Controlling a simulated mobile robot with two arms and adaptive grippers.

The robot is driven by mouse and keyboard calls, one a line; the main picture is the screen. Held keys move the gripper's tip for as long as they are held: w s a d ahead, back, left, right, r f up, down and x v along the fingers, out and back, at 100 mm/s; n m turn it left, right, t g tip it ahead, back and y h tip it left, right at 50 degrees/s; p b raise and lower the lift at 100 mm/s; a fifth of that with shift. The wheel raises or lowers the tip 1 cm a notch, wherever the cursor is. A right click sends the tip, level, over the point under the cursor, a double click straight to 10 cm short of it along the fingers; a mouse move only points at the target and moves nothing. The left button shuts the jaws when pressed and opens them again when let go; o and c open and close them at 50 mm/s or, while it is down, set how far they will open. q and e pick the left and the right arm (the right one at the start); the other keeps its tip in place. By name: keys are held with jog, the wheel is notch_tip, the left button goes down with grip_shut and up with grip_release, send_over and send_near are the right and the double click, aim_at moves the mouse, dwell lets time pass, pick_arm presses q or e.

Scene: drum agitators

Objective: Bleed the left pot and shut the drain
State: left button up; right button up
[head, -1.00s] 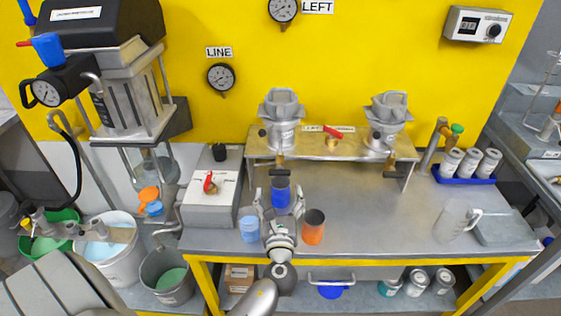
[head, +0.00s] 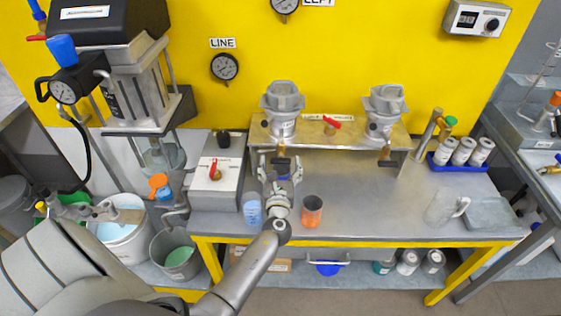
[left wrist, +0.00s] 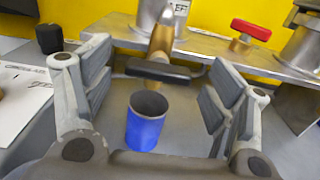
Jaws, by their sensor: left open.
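The left pot (head: 283,122) is a grey metal pot on the raised bench shelf. Its drain, a brass spout with a black bar handle (left wrist: 157,71), hangs below the shelf. A blue cup (left wrist: 145,125) stands upright on the bench near the drain, mostly hidden in the head view. My left gripper (head: 280,168) is open, its fingers apart on either side of the black handle. It holds nothing. A red-handled valve (head: 331,122) sits on the shelf between the pots. The gauge (head: 284,5) marked LEFT is cut off. My right gripper is not in view.
A light blue cup (head: 252,210) and an orange cup (head: 312,211) flank my left wrist. A grey box with a red lever (head: 214,171) is left of them. The right pot (head: 383,115) stands on the shelf. A clear jug (head: 440,208) is at right; the bench before it is clear.

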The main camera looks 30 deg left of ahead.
pick_arm(q)
jog(key=shift+w+a, duration=0.3)
jog(key=shift+w, duration=0.1)
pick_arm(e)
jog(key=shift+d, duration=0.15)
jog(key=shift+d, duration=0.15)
pick_arm(q)
jog(key=c, duration=1)
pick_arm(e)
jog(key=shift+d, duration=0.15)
